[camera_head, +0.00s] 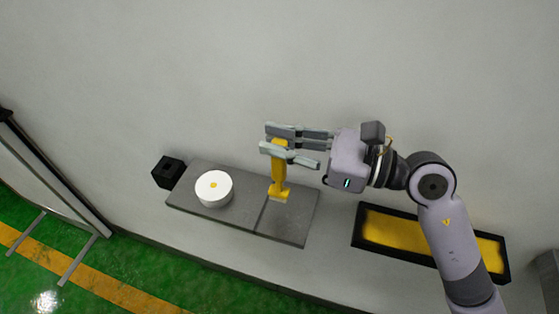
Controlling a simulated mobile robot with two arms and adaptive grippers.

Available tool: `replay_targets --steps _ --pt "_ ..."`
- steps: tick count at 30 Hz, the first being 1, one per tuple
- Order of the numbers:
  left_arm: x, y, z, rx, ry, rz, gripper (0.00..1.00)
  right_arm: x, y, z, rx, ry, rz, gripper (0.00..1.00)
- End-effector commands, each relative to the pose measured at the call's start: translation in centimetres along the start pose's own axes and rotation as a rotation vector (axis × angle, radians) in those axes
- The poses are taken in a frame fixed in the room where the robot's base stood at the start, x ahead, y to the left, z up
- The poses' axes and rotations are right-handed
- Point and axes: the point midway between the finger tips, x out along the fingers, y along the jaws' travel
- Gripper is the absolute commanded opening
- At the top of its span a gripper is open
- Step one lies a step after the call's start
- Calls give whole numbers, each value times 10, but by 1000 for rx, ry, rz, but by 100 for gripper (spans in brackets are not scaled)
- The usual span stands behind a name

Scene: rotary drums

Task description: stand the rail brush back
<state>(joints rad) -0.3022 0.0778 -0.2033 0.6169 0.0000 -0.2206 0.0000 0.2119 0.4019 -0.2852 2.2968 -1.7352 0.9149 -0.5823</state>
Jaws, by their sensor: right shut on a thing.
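The yellow rail brush (279,175) is upright, with its handle up and its wider foot with a pale underside at the grey shelf (235,225). My right gripper (280,144) comes in from the right and is shut on the upper part of the brush handle. I cannot tell whether the brush's foot touches the shelf or hangs just above it. The fingers hide part of the handle near the top. My left gripper is not in view.
A white round drum (214,188) with a yellow centre stands on the shelf left of the brush. A black box (168,172) is at the shelf's left end. A black-framed yellow tray (393,232) lies right of the shelf. The shelf's right part is bare.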

Motion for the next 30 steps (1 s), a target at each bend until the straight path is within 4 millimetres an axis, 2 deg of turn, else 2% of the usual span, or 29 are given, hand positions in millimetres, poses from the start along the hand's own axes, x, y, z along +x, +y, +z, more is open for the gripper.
replay_targets --steps 5,12,25,26,30 --pt "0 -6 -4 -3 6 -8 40 0 0 -15 1 -2 0 0" --pt "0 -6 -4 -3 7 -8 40 0 1 -47 4 -1 -1 0" --pt "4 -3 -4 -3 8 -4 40 0 1 -55 -2 -1 0 0" --pt "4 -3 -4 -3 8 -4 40 0 1 -55 -2 -1 0 16" --pt "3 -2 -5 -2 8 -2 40 0 1 -54 -2 -1 0 25"
